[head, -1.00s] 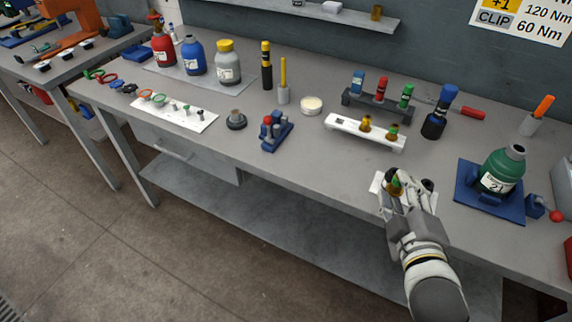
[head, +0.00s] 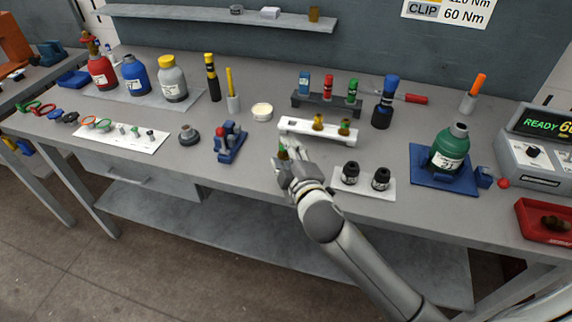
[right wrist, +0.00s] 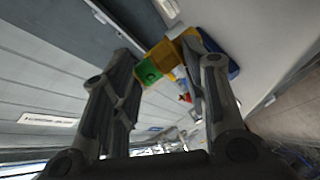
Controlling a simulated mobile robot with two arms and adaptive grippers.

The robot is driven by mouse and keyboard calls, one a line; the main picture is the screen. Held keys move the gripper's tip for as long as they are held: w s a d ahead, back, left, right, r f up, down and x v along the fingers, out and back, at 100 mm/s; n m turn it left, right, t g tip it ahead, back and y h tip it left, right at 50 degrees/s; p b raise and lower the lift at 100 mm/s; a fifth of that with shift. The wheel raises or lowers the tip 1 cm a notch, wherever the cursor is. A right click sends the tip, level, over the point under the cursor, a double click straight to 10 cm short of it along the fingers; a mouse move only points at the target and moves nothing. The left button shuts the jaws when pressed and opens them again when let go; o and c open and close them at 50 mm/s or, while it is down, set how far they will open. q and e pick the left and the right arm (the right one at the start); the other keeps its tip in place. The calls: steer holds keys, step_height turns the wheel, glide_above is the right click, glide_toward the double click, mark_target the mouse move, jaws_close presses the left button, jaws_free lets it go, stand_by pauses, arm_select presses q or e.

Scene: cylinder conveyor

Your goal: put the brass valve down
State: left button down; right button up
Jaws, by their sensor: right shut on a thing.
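My right gripper (head: 289,165) is shut on a brass valve (head: 283,152) with a green part, near the front of the bench. The valve shows between the two fingers of the right gripper (right wrist: 166,60) in the right wrist view as a yellow-brass body (right wrist: 174,50) with a green face. The fingers hide much of it in the head view. I cannot tell whether it touches the bench. My left gripper is not in view.
A white plate (head: 364,188) with two black knobs lies right of the gripper. A blue-and-grey fixture (head: 229,141) stands to its left. A green bottle (head: 450,147) sits on a blue mat (head: 425,179). Bare bench lies between fixture and gripper.

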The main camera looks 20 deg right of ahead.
mark_target(286, 157)
steer(key=shift+w+f, duration=0.6)
steer(key=shift+f, duration=0.05)
steer(key=shift+w+d+f, duration=0.1)
steer(key=shift+w+f, duration=0.3)
steer(key=shift+f, duration=0.1)
step_height(286, 157, down, 3)
steer(key=shift+s+r, duration=0.1)
steer(key=shift+r, duration=0.1)
steer(key=shift+f, duration=0.15)
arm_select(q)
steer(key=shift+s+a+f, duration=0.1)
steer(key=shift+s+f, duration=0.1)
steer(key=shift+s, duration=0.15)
arm_select(e)
steer(key=shift+f+b, duration=0.15)
steer(key=shift+b, duration=0.15)
steer(key=o, duration=0.8)
steer(key=shift+o, duration=0.2)
